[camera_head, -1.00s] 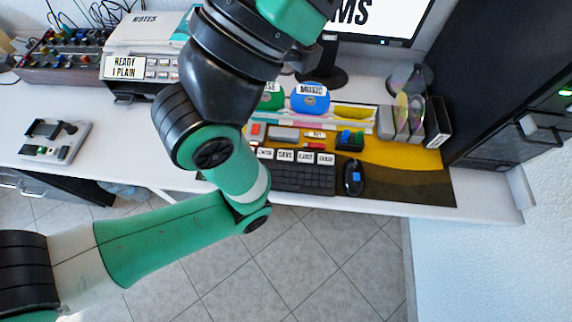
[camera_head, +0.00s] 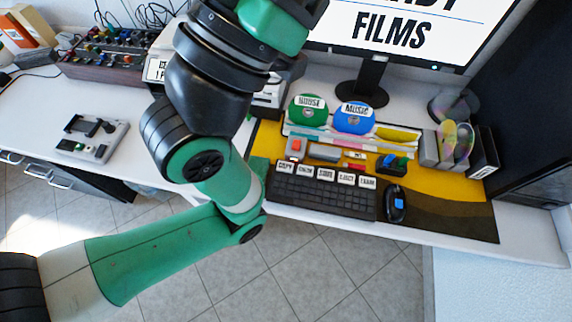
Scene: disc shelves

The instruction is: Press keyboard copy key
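The black keyboard (camera_head: 322,196) lies on the yellow and brown mat near the desk's front edge. A row of white labelled keys stands along its back edge, and the leftmost, the copy key (camera_head: 285,167), is in view with its label readable. Keys to its right carry other labels, such as eject and erase. My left arm comes in from the lower left, bends just left of the keyboard and rises out of the top of the picture. It stands close beside the copy key in the picture. Neither gripper is in view, and no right arm shows.
A black mouse (camera_head: 395,203) sits right of the keyboard. A monitor (camera_head: 400,32) stands at the back. A grey device (camera_head: 92,138) lies at left.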

